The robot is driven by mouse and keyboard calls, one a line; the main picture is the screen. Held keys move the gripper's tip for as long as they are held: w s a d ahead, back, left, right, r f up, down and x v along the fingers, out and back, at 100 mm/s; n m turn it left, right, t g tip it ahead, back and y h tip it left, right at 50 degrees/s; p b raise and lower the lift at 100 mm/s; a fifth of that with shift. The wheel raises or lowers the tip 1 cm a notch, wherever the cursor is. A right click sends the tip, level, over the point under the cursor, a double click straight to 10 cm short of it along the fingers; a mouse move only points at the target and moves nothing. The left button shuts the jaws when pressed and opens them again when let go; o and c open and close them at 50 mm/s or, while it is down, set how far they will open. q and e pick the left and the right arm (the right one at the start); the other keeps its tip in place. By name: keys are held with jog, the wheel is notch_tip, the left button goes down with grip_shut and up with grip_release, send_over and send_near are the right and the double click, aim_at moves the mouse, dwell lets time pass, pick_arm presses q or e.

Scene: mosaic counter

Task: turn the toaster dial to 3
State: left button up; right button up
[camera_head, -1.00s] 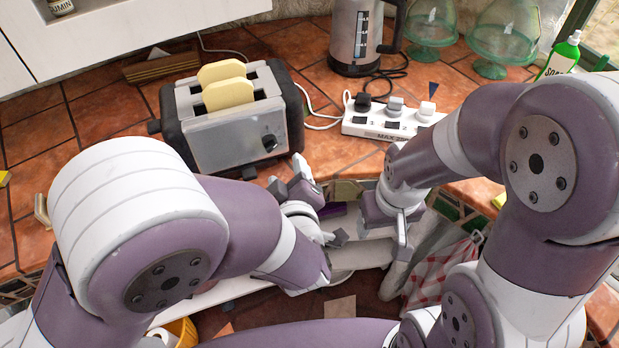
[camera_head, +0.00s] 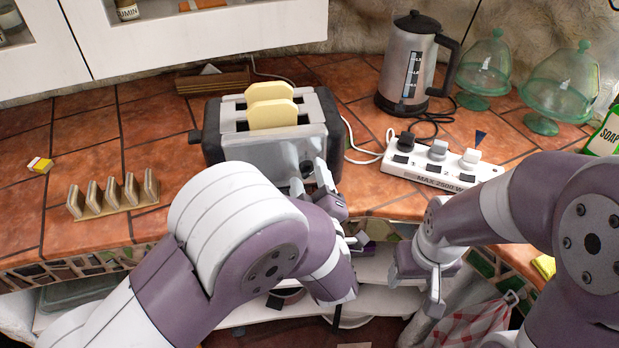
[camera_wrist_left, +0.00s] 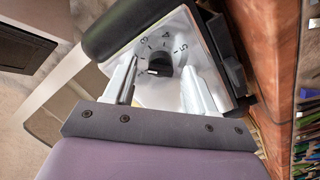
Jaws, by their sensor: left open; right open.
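The silver and black toaster (camera_head: 262,152) stands on the tiled counter with two bread slices (camera_head: 272,108) in its slots. Its black dial (camera_wrist_left: 160,65) shows in the left wrist view, with the digits 3, 4 and 5 readable around it and a small pale mark on the knob's lower left. I cannot tell which digit the mark points to. My left gripper (camera_head: 313,180) is open at the toaster's front, its fingers on either side of the dial; contact is unclear. My right gripper (camera_head: 414,288) is open and empty below the counter edge, away from the toaster.
A white power strip (camera_head: 440,165) with several plugs lies right of the toaster. A kettle (camera_head: 410,65) and green glass domes (camera_head: 485,72) stand behind it. A toast rack (camera_head: 112,194) stands at the left. The tiles between rack and toaster are clear.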

pick_arm(q)
grip_shut()
jog(key=m+p, duration=0.3)
jog(key=m, duration=0.1)
jog(key=shift+r, duration=0.15)
jog(key=shift+m+p, duration=1.25)
jog(key=shift+m, duration=1.05)
jog(key=shift+f, duration=0.2)
